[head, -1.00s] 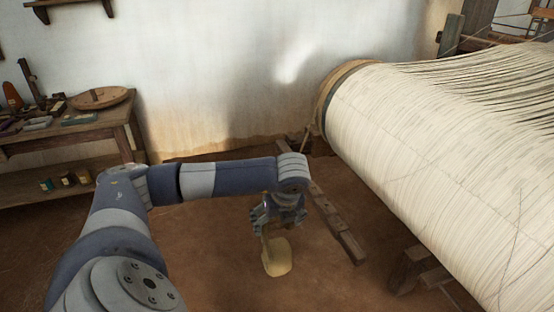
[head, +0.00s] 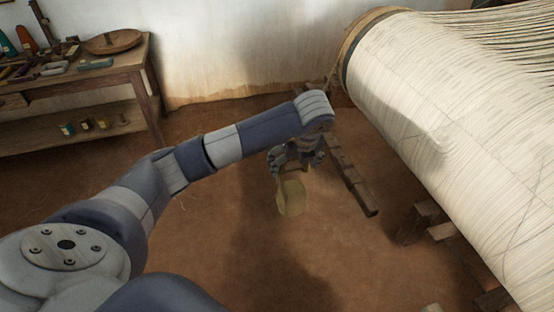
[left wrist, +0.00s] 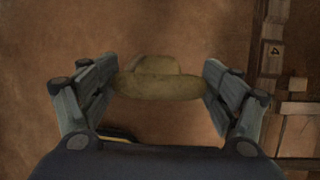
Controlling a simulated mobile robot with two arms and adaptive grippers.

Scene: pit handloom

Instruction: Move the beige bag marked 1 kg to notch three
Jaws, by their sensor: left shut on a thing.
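The beige bag (head: 291,198) hangs below my left gripper (head: 297,160) in the head view, above the earthen floor and to the left of a notched wooden beam (head: 350,178). In the left wrist view the bag (left wrist: 160,84) sits between the two fingers of my left gripper (left wrist: 160,90), which is shut on it. No 1 kg mark can be read on it. Notch three cannot be made out. My right gripper is not in view.
The loom's large cream warp roll (head: 450,130) fills the right, with wooden supports (head: 412,222) below it. A wooden table (head: 100,72) with a round tray (head: 113,42) stands at the back left. The floor (head: 240,240) around the bag is clear.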

